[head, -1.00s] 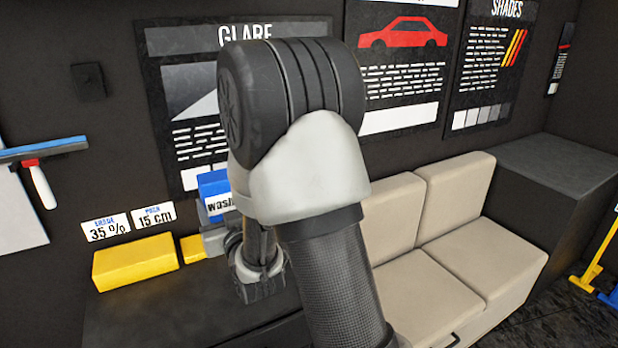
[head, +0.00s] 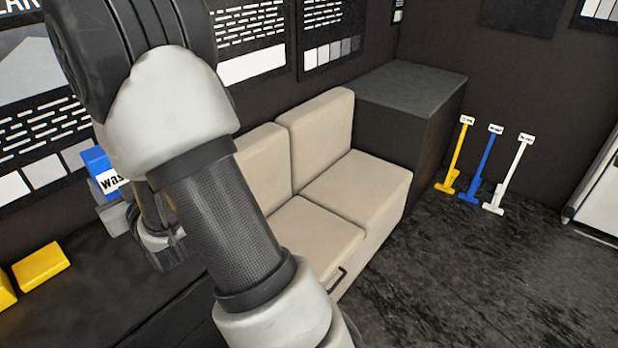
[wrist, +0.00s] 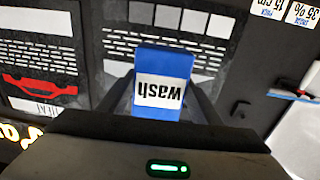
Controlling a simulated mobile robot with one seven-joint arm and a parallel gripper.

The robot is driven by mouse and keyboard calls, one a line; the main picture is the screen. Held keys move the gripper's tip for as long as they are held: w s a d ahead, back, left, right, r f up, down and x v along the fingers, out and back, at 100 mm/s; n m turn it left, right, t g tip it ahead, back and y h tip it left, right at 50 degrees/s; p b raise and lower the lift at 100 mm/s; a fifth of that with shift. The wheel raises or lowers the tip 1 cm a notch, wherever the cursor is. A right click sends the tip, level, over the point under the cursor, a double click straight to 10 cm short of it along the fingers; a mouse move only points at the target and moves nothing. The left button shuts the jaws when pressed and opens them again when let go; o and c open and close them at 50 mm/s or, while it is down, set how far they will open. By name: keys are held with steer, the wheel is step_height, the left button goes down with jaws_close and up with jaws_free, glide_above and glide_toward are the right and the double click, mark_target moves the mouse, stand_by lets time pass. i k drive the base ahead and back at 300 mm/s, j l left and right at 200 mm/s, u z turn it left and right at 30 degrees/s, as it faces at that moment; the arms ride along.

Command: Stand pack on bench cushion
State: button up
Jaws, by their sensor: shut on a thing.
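The pack is a blue box with a white label reading "wash" (wrist: 163,65). In the wrist view it sits between the two dark fingers of my gripper (wrist: 165,105), which is shut on it. In the head view the pack (head: 97,163) shows at the left, partly hidden by my gripper (head: 118,200) and arm, above the dark counter. The bench cushion is beige, with two seat pads (head: 357,186) and two backrests (head: 322,128). It lies to the right of my arm, and the near seat pad is partly hidden by the arm. The pack is well away from the cushion.
A yellow block (head: 40,266) rests on the dark counter (head: 85,300) at left. A dark box (head: 405,100) stands beyond the bench. Yellow (head: 455,158), blue (head: 482,166) and white (head: 510,176) long-handled tools stand by the wall. The floor (head: 470,265) right of the bench is clear.

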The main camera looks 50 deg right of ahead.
mark_target(362, 194)
steer(key=l+z, duration=0.1)
steer(key=l, duration=0.5)
steer(key=i+l+z, duration=0.15)
steer(key=l, duration=0.45)
steer(key=l+z, duration=0.1)
steer(key=l, duration=0.5)
steer(key=i+l+z, duration=0.15)
steer(key=l, duration=0.4)
steer(key=i+l+z, duration=0.1)
steer(key=l, duration=0.5)
steer(key=i+l+z, duration=0.15)
steer(key=l, duration=0.4)
steer(key=i+l+z, duration=0.1)
steer(key=l, duration=0.45)
steer(key=i+l+z, duration=0.15)
steer(key=l, duration=0.35)
steer(key=i+l, duration=0.05)
steer(key=i, duration=0.05)
